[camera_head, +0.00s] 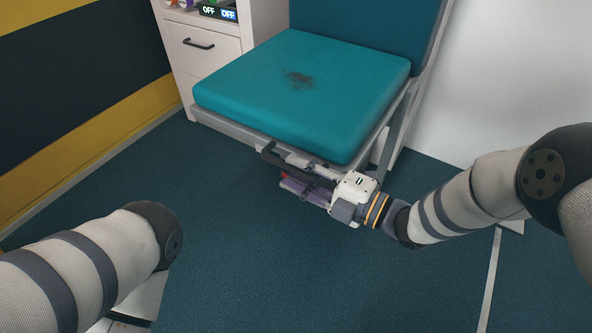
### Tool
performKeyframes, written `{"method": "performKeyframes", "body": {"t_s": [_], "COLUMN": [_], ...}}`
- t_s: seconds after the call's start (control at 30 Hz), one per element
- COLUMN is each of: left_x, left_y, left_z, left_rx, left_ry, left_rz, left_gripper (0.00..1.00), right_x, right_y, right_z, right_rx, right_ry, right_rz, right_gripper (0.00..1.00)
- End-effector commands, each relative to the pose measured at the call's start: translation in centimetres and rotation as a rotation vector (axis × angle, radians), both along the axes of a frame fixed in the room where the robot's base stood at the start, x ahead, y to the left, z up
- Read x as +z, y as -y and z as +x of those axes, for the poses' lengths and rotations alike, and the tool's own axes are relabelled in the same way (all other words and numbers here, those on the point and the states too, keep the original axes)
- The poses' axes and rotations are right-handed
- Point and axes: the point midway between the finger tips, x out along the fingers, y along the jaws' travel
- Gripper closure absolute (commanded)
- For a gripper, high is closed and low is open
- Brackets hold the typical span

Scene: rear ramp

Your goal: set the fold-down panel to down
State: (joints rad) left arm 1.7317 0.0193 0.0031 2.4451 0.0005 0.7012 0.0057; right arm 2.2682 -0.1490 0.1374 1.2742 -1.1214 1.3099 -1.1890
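The fold-down panel is a seat with a teal cushion (300,85), lying flat on a grey frame, with a dark smudge on its top. A dark bar handle (268,154) runs under its front edge. My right gripper (297,178) is at this front edge, just below the cushion, with its fingers pointing left beside the handle. Its fingers overlap the handle in the picture, and I cannot tell whether they grip it. My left arm shows at the lower left, but its fingers are out of view.
A teal backrest (370,25) stands behind the seat. A white cabinet (200,48) with a dark drawer handle stands to the left, near a yellow and black striped wall (80,90). A white wall is at the right. The blue floor (235,255) in front is clear.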

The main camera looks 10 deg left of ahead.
Motion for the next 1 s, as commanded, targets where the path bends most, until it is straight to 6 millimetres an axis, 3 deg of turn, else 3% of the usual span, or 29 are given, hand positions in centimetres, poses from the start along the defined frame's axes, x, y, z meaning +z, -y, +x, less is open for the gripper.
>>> {"method": "performKeyframes", "body": {"t_s": [0.3, 0.43, 0.6, 1.0], "left_x": [0.0, 0.0, 0.0, 0.0], "left_y": [0.0, 0.0, 0.0, 0.0], "left_z": [0.0, 0.0, 0.0, 0.0], "left_rx": [0.000, 0.000, 0.000, 0.000], "left_ry": [0.000, 0.000, 0.000, 0.000], "left_rz": [0.000, 0.000, 0.000, 0.000], "left_gripper": [0.60, 0.60, 0.60, 0.60], "right_x": [0.0, 0.0, 0.0, -0.4], "right_y": [7.7, 9.7, 10.6, 10.6], "right_z": [-2.7, -3.5, -3.9, -4.0], "right_rx": [-0.004, -0.004, -0.003, -0.011], "right_ry": [-0.003, -0.002, -0.003, -0.024], "right_rz": [-0.003, -0.002, -0.002, -0.003], "right_gripper": [0.69, 0.69, 0.69, 0.69]}}
